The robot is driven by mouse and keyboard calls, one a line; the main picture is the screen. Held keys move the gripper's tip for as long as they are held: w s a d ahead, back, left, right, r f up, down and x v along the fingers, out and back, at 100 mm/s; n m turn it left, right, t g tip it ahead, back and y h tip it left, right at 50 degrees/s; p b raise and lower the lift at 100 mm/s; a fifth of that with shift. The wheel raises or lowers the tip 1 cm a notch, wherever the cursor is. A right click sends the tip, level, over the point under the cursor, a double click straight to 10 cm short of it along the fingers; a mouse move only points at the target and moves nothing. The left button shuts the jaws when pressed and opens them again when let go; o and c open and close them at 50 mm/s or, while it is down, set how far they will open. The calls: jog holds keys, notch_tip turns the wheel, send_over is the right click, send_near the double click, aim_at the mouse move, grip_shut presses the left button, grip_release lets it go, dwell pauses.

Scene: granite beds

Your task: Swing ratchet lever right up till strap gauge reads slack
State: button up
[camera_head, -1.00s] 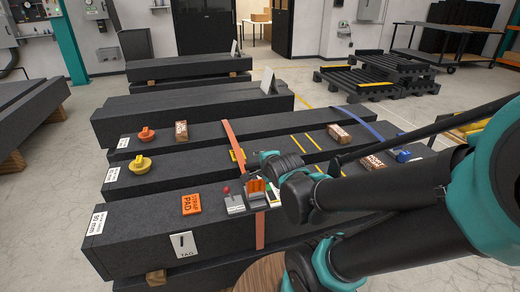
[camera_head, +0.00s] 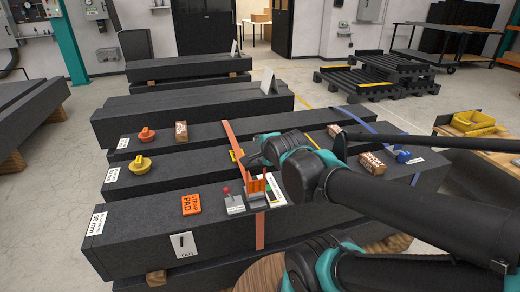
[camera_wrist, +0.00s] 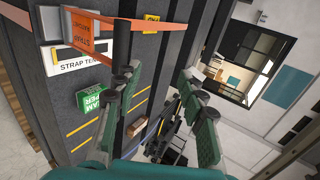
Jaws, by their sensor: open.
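The ratchet (camera_head: 257,187), with an orange lever, sits on the orange strap (camera_head: 260,230) over the front granite beam. The lever stands about upright in the head view; its exact angle is hard to judge. The white strap gauge plate (camera_head: 275,193) lies just right of it, its reading too small to make out. In the wrist view, an orange piece lettered as strap ratchet (camera_wrist: 80,28) and the gauge plate (camera_wrist: 68,64) are at upper left. My gripper (camera_wrist: 157,78) is open and empty, apart from both. In the head view my gripper (camera_head: 256,155) appears just beyond the ratchet.
A red-knobbed device (camera_head: 234,203) stands left of the ratchet, and an orange strap pad (camera_head: 191,204) lies farther left. A brown block (camera_head: 373,163) and a blue strap fitting (camera_head: 402,156) are to the right.

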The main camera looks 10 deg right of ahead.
jog(key=shift+w+r, duration=0.1)
jog(key=shift+w, duration=0.05)
jog(key=c, duration=0.4)
jog(key=w+n+g, duration=0.1)
jog(key=n, duration=0.1)
jog(key=w+r+n+g, duration=0.1)
jog(key=w+n+g, duration=0.1)
jog(key=w+n+g+h, duration=0.1)
jog(key=w+n, duration=0.1)
jog(key=shift+w+a+r+n, duration=0.1)
jog(key=shift+a+r+n, duration=0.1)
jog(key=shift+r+n, duration=0.1)
grip_shut()
jog(key=w+a+r+n+g, duration=0.25)
jog(key=w+n+g, duration=0.25)
jog(key=n+g, duration=0.45)
jog(key=s+d+f+n+t, duration=0.1)
jog(key=s+f, duration=0.3)
jog(key=f, duration=0.6)
jog(key=shift+s+d+f+n+h, duration=0.2)
jog(key=shift+s+f+n+h, duration=0.1)
jog(key=shift+n, duration=0.15)
